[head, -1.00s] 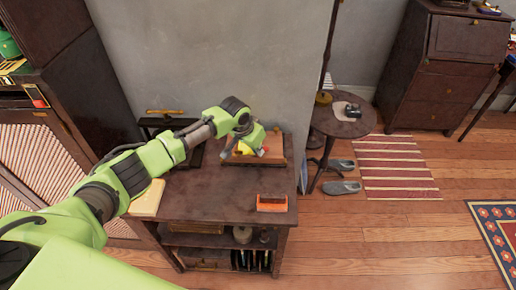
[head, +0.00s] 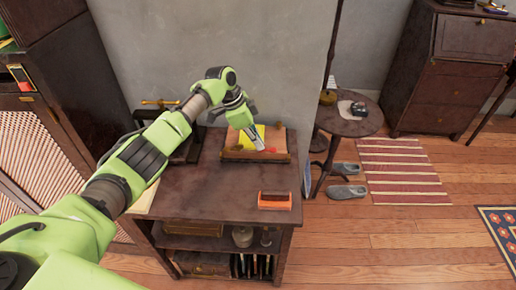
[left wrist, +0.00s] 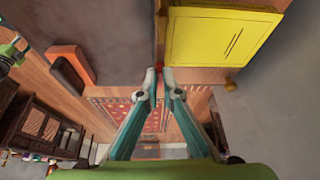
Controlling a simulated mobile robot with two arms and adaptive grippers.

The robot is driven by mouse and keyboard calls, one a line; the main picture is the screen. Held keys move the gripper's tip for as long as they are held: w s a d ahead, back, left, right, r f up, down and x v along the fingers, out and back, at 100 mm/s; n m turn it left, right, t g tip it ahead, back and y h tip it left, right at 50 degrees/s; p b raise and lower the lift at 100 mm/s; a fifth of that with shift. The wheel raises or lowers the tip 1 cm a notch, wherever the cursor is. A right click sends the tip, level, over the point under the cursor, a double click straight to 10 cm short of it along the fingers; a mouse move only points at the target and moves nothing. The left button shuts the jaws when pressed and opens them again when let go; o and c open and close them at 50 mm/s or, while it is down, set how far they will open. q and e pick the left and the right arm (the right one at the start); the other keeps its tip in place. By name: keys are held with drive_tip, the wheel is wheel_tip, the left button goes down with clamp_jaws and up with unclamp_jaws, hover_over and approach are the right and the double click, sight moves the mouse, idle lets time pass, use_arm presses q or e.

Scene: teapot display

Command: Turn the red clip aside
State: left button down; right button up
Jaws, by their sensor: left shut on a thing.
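The small red clip (head: 271,150) is at the front right of a wooden stand (head: 237,155) on the dark cabinet. A yellow panel (head: 260,131) stands on it just behind my gripper. My left gripper (head: 259,147) points down and to the right at the clip, its fingertips close together. In the left wrist view, the fingertips (left wrist: 159,73) nearly meet around a sliver of the red clip (left wrist: 160,55), mostly hidden. The yellow panel (left wrist: 222,38) fills the upper right there, with a brown knob (left wrist: 231,85) at its lower edge. My right gripper is out of view.
An orange and dark block (head: 275,201) lies at the cabinet top's (head: 215,190) front right. A dark frame with a brass bar (head: 161,102) stands left of the stand. A round side table (head: 345,124) stands to the right. The cabinet top's front middle is clear.

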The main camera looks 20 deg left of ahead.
use_arm(q)
drive_tip(key=shift+m+b, duration=0.55)
drive_tip(key=shift+m, duration=0.05)
drive_tip(key=c, duration=2.2)
unclamp_jaws()
drive_tip(key=shift+c, duration=0.2)
drive_tip(key=shift+r, duration=0.15)
drive_tip(key=v, duration=1.1)
drive_tip(key=shift+w+a+r, duration=0.2)
drive_tip(key=shift+a+r, duration=0.1)
drive_tip(key=shift+r, duration=0.05)
drive_tip(key=shift+f, duration=0.1)
